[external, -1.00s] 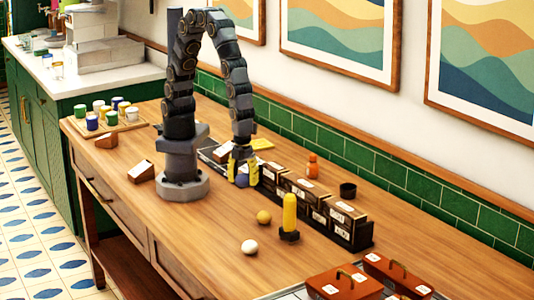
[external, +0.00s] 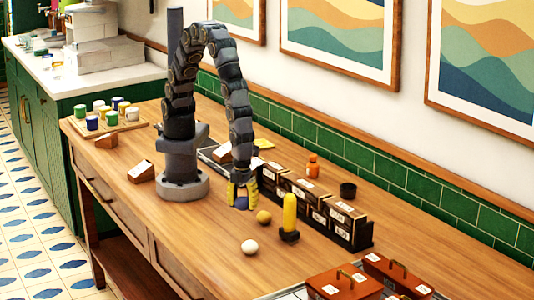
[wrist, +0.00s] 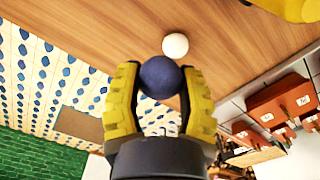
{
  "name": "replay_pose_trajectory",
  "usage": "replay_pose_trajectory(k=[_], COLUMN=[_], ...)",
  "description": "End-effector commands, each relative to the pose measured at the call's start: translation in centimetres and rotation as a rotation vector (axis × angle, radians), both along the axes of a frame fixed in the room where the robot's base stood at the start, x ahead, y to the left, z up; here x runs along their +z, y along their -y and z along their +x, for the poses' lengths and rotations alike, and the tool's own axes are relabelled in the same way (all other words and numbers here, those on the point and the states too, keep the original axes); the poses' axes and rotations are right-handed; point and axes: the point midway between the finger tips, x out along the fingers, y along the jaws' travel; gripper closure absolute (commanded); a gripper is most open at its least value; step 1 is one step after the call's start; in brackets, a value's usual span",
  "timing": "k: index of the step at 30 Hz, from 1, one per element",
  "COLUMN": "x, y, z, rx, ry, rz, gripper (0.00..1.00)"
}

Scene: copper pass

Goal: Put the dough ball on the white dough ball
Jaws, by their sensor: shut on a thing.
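My gripper (external: 242,196) has yellow fingers and is shut on a dark blue dough ball (wrist: 160,77). The blue ball also shows between the fingertips in the external view (external: 241,203), low over the table. The white dough ball (external: 249,247) lies on the wooden table, nearer the camera than my gripper and apart from it. In the wrist view the white dough ball (wrist: 175,45) appears just beyond the blue one.
The yellow bottle (external: 289,217) stands upright on a dark base right of the balls. A row of dark boxes (external: 318,217) runs behind it. Red-brown boxes (external: 345,284) with handles stand at the front right. The table left of the white ball is clear.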

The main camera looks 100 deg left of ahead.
Motion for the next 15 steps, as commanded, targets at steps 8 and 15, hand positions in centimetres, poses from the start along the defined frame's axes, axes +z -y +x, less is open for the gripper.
replay_pose_trajectory(k=[8,15], x=[-3.2,-4.3], y=[1.9,2.7], z=[1.8,2.5], rx=[0.001,0.001], ry=[0.0,0.002], rz=[0.0,-0.002], gripper=[0.93,0.93])
